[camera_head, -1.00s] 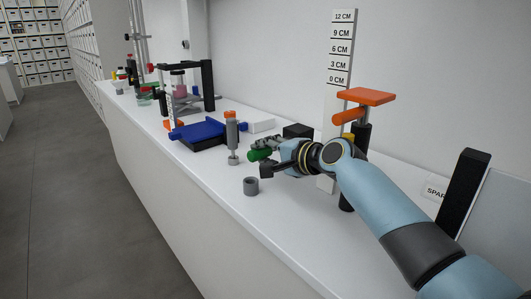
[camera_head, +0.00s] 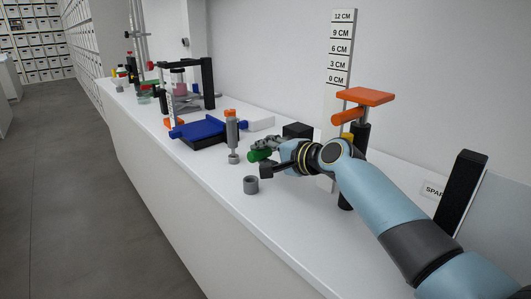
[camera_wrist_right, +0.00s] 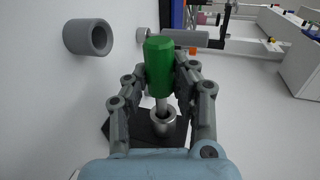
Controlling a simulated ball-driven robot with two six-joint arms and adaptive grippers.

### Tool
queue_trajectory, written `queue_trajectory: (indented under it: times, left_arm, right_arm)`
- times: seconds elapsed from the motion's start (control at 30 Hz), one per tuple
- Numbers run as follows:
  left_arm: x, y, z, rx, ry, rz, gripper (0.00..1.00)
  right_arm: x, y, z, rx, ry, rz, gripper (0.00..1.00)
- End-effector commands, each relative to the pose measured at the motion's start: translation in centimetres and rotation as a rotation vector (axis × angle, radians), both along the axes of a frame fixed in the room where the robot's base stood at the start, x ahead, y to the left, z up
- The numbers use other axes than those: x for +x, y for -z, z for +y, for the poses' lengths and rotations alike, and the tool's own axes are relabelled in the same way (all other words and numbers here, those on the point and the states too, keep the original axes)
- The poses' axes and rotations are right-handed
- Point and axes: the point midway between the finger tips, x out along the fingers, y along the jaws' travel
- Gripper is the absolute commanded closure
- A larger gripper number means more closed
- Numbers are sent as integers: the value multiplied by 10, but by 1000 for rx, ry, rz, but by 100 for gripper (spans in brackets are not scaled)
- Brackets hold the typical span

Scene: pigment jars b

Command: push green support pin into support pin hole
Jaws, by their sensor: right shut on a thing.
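My right gripper (camera_head: 262,157) is shut on the green support pin (camera_head: 259,155), above the white bench. In the right wrist view the pin's green head (camera_wrist_right: 160,65) sits between the fingers of the right gripper (camera_wrist_right: 161,76). A thin grey shaft runs from the head toward a grey ring (camera_wrist_right: 163,116) around a hole, in front of a black block (camera_wrist_right: 115,125). I cannot tell whether the shaft's tip is inside the ring or only in line with it. In the head view the gripper hides the shaft and the hole. My left gripper is not in view.
A grey hollow cylinder (camera_head: 251,186) stands at the bench's front edge. A height scale (camera_head: 341,50) and an orange-topped post (camera_head: 363,96) stand near my right arm.

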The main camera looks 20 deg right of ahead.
Motion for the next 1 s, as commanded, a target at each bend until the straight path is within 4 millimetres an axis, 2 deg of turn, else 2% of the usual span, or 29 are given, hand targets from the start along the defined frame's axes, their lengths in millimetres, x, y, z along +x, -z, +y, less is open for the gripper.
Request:
queue_trajectory:
  times: [1.0]
  left_arm:
    - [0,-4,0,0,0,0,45]
  right_arm:
    - [2,-2,-1,-7,1,-2,100]
